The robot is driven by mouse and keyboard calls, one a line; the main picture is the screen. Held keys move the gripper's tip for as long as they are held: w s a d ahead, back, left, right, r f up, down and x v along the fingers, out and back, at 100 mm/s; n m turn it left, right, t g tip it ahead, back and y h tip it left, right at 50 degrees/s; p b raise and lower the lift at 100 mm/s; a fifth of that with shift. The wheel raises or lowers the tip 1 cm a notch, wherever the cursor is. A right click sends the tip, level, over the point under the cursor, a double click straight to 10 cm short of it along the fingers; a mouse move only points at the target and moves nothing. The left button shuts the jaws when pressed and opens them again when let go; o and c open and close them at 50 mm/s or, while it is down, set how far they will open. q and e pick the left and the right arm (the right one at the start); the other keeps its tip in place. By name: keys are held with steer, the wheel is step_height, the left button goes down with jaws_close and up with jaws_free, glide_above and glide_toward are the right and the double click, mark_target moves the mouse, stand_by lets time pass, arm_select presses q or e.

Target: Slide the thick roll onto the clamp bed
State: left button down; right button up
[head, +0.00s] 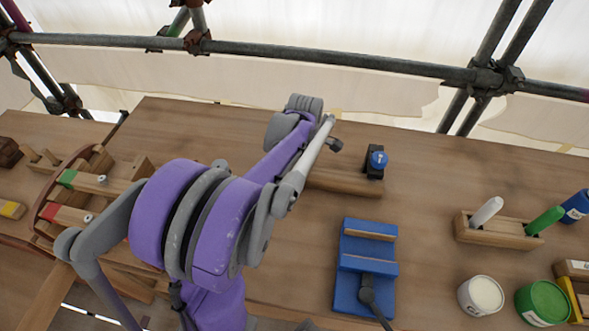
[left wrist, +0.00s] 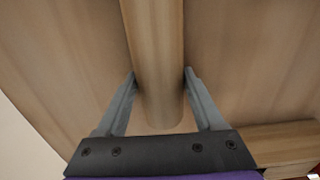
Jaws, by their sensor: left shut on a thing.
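The thick roll (left wrist: 155,60) is a smooth pale wooden cylinder in the left wrist view, running from the top edge to a rounded near end. My left gripper (left wrist: 160,78) is shut on it, one finger on each side. In the head view my purple and grey left arm hides the gripper and the roll. What looks like the clamp bed (head: 345,182) is a wooden board with a black clamp (head: 375,162) and blue knob at its right end. My arm covers its left end. My right gripper is not in view.
A blue fixture (head: 352,291) with wooden strips and a dark handle stands in front of the bed. A wooden rack (head: 490,231) with white and green pegs, a white pot (head: 480,296) and a green pot (head: 543,303) are at right. Wooden racks (head: 95,185) stand left. The table's back is clear.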

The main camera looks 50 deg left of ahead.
mark_target(341, 174)
arm_select(q)
steer(key=shift+w+d, duration=1.1)
steer(key=shift+d, duration=0.25)
steer(key=shift+w+d, duration=1.15)
steer(key=shift+d, duration=0.15)
steer(key=shift+w+d, duration=1.1)
steer(key=shift+d, duration=0.25)
jaws_free()
step_height(341, 174, up, 11)
steer(key=shift+f+p, duration=0.15)
steer(key=shift+p, duration=0.45)
steer(key=shift+s, duration=0.1)
